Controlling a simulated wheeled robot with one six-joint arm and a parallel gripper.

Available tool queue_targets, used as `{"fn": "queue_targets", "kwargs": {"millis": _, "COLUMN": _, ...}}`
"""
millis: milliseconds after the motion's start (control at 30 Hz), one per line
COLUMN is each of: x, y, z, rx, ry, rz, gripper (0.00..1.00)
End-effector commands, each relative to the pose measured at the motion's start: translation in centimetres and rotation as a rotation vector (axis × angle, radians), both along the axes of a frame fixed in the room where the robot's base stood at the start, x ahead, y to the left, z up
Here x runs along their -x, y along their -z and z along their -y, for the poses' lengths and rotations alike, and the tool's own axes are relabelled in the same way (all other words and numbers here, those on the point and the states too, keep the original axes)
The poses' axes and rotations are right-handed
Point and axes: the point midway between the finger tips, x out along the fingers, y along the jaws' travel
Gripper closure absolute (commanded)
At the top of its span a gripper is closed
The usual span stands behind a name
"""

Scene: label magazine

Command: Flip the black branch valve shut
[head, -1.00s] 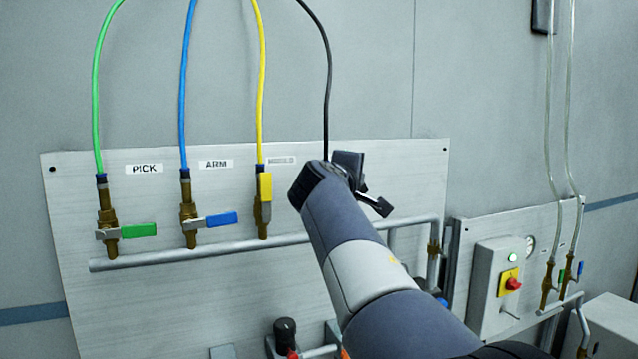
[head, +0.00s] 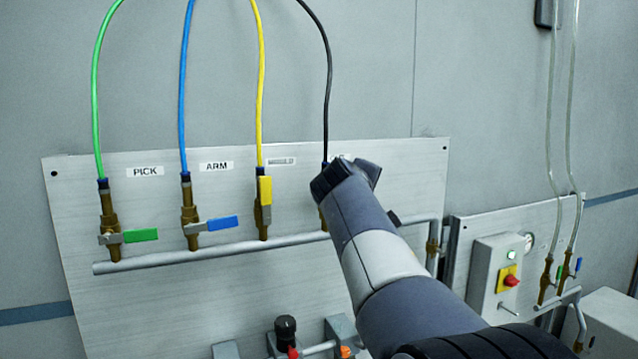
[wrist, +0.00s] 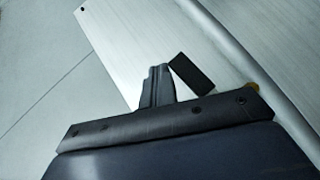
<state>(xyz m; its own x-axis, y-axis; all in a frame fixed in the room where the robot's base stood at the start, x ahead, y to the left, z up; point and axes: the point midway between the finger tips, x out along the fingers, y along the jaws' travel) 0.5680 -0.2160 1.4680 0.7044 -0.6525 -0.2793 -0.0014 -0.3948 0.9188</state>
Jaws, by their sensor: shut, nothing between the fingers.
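The black branch valve is mostly hidden behind my arm in the head view; a sliver of its brass body (head: 322,218) shows under the black hose. In the wrist view its black handle (wrist: 192,74) lies roughly parallel to the manifold pipe, crosswise to the branch, with a bit of brass (wrist: 252,87) beyond it. My gripper (wrist: 157,85) is shut and empty, its fingers close beside the handle's outer end; I cannot tell whether they touch. In the head view my arm hides the fingertips; a small dark piece at its right edge is unclear.
To the left, the green handle (head: 141,236) and blue handle (head: 223,223) lie crosswise; the yellow handle (head: 265,190) points up. The manifold pipe (head: 165,260) runs below. A black knob (head: 285,328) stands low down. A switch box (head: 497,280) is at the right.

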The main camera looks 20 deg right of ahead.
Motion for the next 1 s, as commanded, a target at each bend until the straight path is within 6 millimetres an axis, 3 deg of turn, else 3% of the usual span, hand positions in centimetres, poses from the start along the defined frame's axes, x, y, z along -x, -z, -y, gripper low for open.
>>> {"fn": "queue_targets", "kwargs": {"millis": 467, "x": 0.5, "y": -0.1, "z": -0.6, "rx": 0.001, "ry": -0.002, "rz": 0.002, "gripper": 1.0}}
{"fn": "queue_targets", "kwargs": {"millis": 1000, "x": 7.0, "y": -2.6, "z": -6.5, "rx": 0.0, "ry": -0.002, "rz": 0.001, "gripper": 1.0}}
